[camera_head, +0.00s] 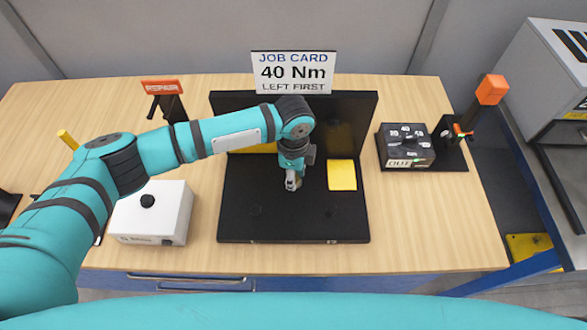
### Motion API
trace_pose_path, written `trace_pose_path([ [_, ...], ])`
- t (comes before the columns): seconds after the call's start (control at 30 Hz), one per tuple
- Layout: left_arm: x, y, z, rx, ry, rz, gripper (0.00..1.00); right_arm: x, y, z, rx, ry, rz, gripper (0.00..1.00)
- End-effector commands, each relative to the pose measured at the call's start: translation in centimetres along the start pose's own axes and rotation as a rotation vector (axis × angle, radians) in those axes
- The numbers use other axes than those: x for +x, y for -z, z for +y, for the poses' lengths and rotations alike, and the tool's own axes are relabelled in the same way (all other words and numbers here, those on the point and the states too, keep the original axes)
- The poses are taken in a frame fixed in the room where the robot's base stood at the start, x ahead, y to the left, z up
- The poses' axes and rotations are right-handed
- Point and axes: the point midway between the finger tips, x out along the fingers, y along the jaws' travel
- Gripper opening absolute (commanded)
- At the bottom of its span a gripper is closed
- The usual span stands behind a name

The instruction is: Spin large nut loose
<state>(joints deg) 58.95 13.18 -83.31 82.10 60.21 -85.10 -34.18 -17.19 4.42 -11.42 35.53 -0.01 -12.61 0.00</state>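My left gripper (292,182) points down over the middle of a black fixture (300,228), which has a flat base and an upright back panel. Its fingertips are small here, and I cannot tell whether they are open or shut or touch anything. I cannot make out the large nut; the gripper and wrist cover part of the fixture. A yellow block (342,175) sits just right of the gripper. Another yellow piece (262,148) shows partly behind my arm. A job card (293,72) above the back panel reads "40 Nm, LEFT FIRST". My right gripper is not in view.
A white box with a black knob (148,201) stands left of the fixture, below my arm. A "REPAIR" sign (162,87) stands behind it. The wooden front right (430,230) is clear.

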Motion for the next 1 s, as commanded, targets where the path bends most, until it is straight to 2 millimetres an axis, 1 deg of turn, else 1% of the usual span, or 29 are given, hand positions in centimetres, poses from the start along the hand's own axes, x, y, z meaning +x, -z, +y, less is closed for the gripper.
trace_pose_path([
  [0.03,-0.5,0.0,0.1,-0.047,-0.003,0.002,0.0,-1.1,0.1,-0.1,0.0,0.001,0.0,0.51],
  [0.6,-0.4,0.1,0.1,-0.591,-0.005,0.001,0.0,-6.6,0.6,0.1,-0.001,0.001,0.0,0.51],
  [0.8,-0.2,0.1,0.1,-0.78,-0.004,0.001,0.0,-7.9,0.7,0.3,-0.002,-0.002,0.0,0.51],
  [1.0,-0.1,0.1,0.1,-0.97,-0.004,0.001,0.0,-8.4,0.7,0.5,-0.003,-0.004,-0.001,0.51],
])
